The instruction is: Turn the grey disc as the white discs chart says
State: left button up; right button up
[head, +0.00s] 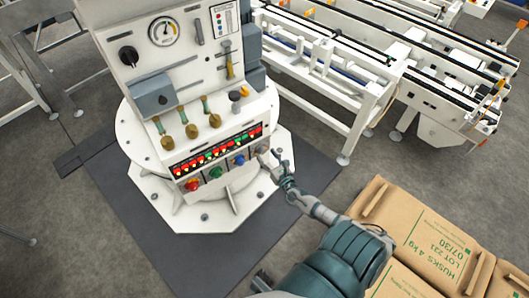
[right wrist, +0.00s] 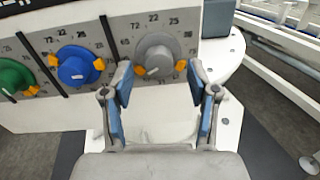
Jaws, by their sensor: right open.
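The grey disc (right wrist: 157,52) is on the front panel in the right wrist view, with printed numbers around it, an orange tab at each lower side and a pale mark at its lower left. In the head view the grey disc (head: 261,149) is at the right end of the row. My right gripper (right wrist: 160,80) is open, its fingers spread to either side just below the disc, holding nothing. In the head view the right gripper (head: 272,158) is close to the panel. A small chart (head: 224,18) with coloured dots is on the upper panel; its print is unreadable.
Blue (head: 238,160), green (head: 214,172) and red (head: 191,185) discs sit left of the grey one. Lit indicators (head: 210,152) and brass knobs (head: 192,131) are above.

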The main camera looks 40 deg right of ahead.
jog(key=shift+x, duration=1.05)
jog(key=shift+w, duration=0.25)
grip_shut()
pick_arm(q)
jog(key=shift+w+r, duration=0.2)
jog(key=shift+s+a+f, duration=0.1)
jog(key=shift+s, duration=0.05)
